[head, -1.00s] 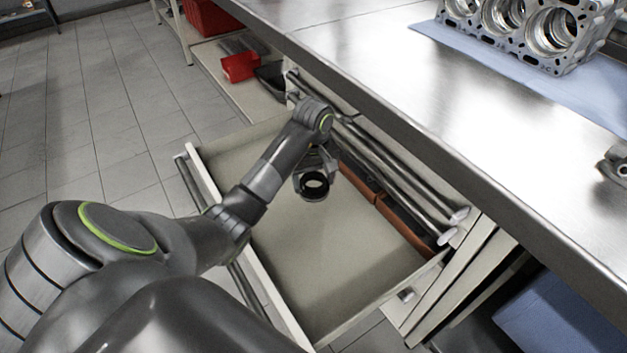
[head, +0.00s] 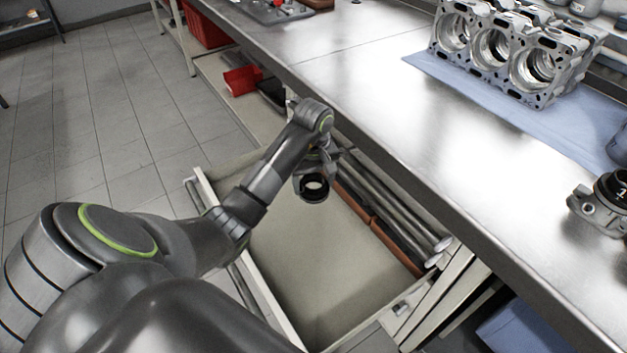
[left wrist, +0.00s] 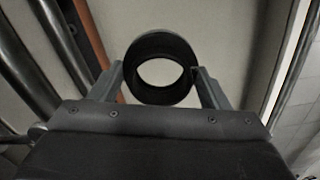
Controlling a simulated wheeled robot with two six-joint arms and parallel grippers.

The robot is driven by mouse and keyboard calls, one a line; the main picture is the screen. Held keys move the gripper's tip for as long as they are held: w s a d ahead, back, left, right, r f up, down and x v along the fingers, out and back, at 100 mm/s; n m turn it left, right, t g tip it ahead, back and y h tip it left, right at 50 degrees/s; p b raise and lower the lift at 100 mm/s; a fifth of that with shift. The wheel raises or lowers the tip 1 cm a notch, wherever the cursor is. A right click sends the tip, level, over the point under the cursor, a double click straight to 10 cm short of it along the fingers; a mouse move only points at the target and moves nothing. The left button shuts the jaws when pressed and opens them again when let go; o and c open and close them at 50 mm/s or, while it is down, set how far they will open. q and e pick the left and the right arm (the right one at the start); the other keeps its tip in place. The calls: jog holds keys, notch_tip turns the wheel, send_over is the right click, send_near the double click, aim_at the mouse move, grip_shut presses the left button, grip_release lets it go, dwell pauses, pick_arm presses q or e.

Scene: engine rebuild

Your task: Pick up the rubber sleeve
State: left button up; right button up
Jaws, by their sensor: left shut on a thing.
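The rubber sleeve (head: 314,187) is a short black ring. My left gripper (head: 313,172) is shut on it and holds it over the open drawer (head: 310,290). In the left wrist view the sleeve (left wrist: 160,68) sits between the two fingers of the left gripper (left wrist: 160,84), one on each side, with its round hole facing the camera. The drawer floor shows behind and through it. My right gripper is not in view.
The steel workbench (head: 400,120) edge runs close to the right of my left arm. An engine block (head: 510,55) stands on a blue mat (head: 450,75). A metal part (head: 595,205) lies at the right.

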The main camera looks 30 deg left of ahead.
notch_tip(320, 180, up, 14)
jog(key=p, duration=1.3)
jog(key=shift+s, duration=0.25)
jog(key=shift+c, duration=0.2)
